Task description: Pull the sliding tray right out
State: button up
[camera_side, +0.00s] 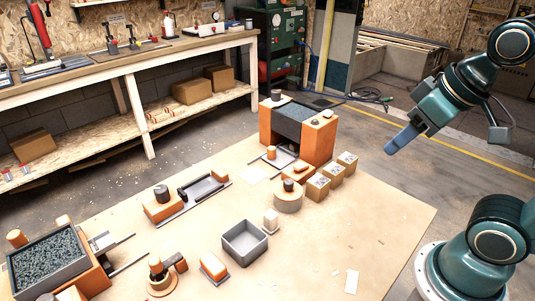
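My gripper (398,142) hangs in the air at the right, above the floor beyond the table and apart from everything. Its blue-grey fingers show as one shape, so the gap is unclear. Several things look tray-like, and I cannot tell surely which is the sliding tray. A low dark-edged grey tray (205,189) lies beside an orange block with a dark knob. A grey part (295,122) sits between orange blocks at the back, with dark rails (278,160) in front. A grey tray of dark granules (45,262) sits on orange blocks at the left, rails reaching right.
An empty grey bin (244,243) stands mid-table. The front right of the tan table (390,220) is mostly clear.

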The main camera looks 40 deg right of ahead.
jog(key=w+d+r+m, duration=0.2)
jog(key=w+m, duration=0.1)
jog(key=w, duration=0.9)
jog(key=m+g+h, duration=0.2)
jog(key=m+h, duration=0.1)
jog(key=m, duration=0.3)
send_over(272, 148)
jog(key=s+a, duration=0.3)
jog(key=a, duration=0.1)
notch_tip(272, 148, down, 20)
jog(key=shift+s+d+r, duration=0.15)
jog(key=shift+s+d, duration=0.05)
jog(key=shift+s+x, duration=0.15)
jog(key=shift+x, duration=3.3)
jog(key=shift+s+x, duration=0.1)
jog(key=shift+x, duration=3.35)
jog(key=shift+d, duration=0.1)
